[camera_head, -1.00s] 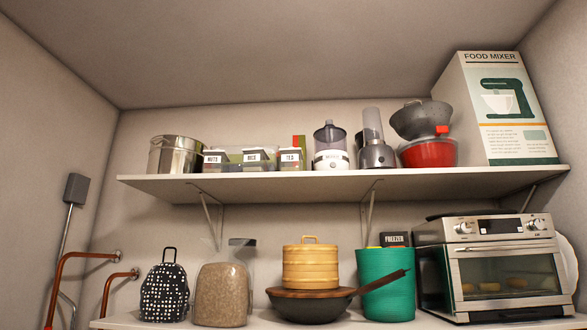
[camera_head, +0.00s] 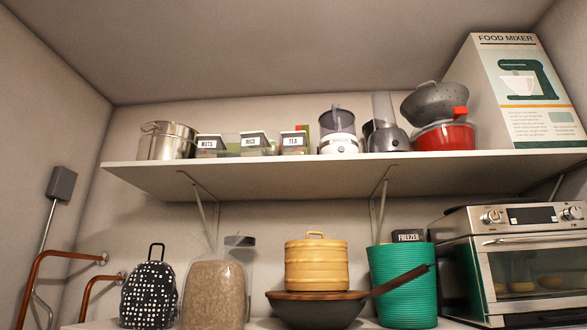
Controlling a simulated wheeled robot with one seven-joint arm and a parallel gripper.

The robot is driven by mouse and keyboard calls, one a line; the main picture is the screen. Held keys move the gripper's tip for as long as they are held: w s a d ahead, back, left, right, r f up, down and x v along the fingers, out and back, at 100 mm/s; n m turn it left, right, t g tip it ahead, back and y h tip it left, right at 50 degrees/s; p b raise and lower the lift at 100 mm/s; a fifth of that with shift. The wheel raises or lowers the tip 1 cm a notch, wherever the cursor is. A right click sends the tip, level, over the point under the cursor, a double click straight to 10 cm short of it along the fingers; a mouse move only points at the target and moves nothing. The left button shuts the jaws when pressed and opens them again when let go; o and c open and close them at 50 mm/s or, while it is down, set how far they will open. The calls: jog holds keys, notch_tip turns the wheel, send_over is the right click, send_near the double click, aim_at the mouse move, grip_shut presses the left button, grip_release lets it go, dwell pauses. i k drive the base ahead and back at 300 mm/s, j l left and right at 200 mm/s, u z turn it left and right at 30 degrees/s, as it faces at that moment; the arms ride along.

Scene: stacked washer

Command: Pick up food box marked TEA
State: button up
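The food box marked TEA (camera_head: 294,142) stands on the upper shelf, a small clear box with a white label reading TEA on its front. It is the rightmost of three labelled boxes, right of the box marked RICE (camera_head: 254,143) and the box marked NUTS (camera_head: 210,145). A taller green and red item stands partly hidden behind it. A food processor (camera_head: 338,140) stands to its right. My gripper is not in view.
The upper shelf (camera_head: 330,172) also holds a steel pot (camera_head: 167,142), a blender (camera_head: 384,128), a red bowl (camera_head: 445,136) and a food mixer box (camera_head: 525,90). Below are a wok (camera_head: 318,308), a bamboo steamer (camera_head: 316,265), a green bin (camera_head: 403,285) and an oven (camera_head: 520,260).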

aim_at(295, 144)
jog(key=i+u, duration=0.35)
jog(key=i, duration=0.2)
jog(key=i+l+u, duration=0.15)
jog(key=i+u, duration=0.25)
jog(key=i, duration=0.15)
